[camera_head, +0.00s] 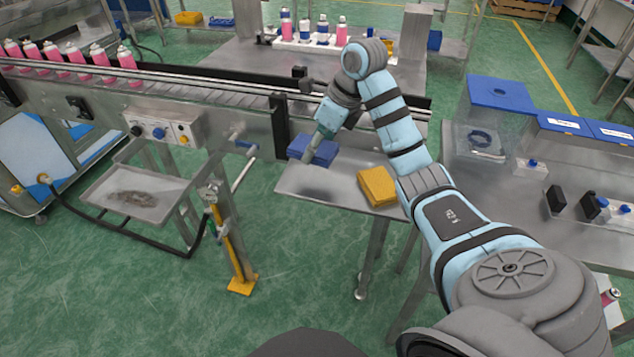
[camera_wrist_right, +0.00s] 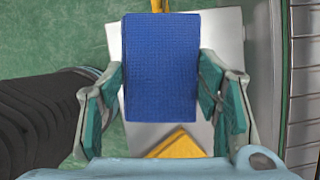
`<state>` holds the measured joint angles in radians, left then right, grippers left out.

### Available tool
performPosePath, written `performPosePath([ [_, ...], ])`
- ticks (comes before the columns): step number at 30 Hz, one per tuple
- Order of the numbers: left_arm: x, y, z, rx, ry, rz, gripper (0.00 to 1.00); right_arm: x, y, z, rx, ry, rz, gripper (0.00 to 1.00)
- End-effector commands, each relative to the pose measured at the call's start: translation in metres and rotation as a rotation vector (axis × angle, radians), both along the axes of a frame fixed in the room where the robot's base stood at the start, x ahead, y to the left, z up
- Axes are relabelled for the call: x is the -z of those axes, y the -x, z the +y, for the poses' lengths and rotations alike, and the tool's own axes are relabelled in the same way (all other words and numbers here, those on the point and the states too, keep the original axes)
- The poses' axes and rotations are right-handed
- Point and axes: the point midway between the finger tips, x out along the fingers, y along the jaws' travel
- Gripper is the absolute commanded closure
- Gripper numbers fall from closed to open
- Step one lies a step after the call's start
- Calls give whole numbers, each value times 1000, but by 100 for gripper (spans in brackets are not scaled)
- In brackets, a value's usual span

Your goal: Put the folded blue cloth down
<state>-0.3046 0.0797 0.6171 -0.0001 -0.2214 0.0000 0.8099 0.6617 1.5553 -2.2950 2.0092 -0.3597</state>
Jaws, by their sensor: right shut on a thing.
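The folded blue cloth (camera_head: 322,152) is at the far left corner of a small metal side table (camera_head: 320,190). My right gripper (camera_head: 317,147) points down at it. In the right wrist view, the blue cloth (camera_wrist_right: 160,65) lies between the two fingers of the right gripper (camera_wrist_right: 160,103), which is shut on its sides. The cloth covers part of the table top and reaches past its upper edge there. Whether it touches the table I cannot tell. My left gripper is not in view.
A folded yellow cloth (camera_head: 377,186) lies on the right part of the side table, and bare metal lies between it and the blue cloth. A conveyor (camera_head: 200,88) with pink cans (camera_head: 75,54) runs behind. A workbench (camera_head: 500,195) with blue-lidded boxes (camera_head: 570,125) stands at right.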

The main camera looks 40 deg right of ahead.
Motion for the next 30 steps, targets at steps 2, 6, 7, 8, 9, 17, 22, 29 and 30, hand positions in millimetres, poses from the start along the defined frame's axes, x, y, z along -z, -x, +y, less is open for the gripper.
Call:
performPosePath([
  [2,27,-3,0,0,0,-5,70,27,0,0,0,0,-1,65],
  [6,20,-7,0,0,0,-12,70,44,1,0,1,1,2,65],
  [7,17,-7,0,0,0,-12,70,48,1,0,1,0,3,65],
  [8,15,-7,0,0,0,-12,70,53,1,0,1,0,3,65],
  [9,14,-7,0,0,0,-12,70,58,1,0,0,0,2,65],
  [17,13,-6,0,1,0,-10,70,63,0,0,0,0,-1,65],
  [22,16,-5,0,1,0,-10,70,69,0,0,0,0,-1,65],
  [29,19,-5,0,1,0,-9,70,76,1,0,1,-1,1,64],
  [30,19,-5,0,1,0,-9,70,76,1,0,0,-1,3,38],
])
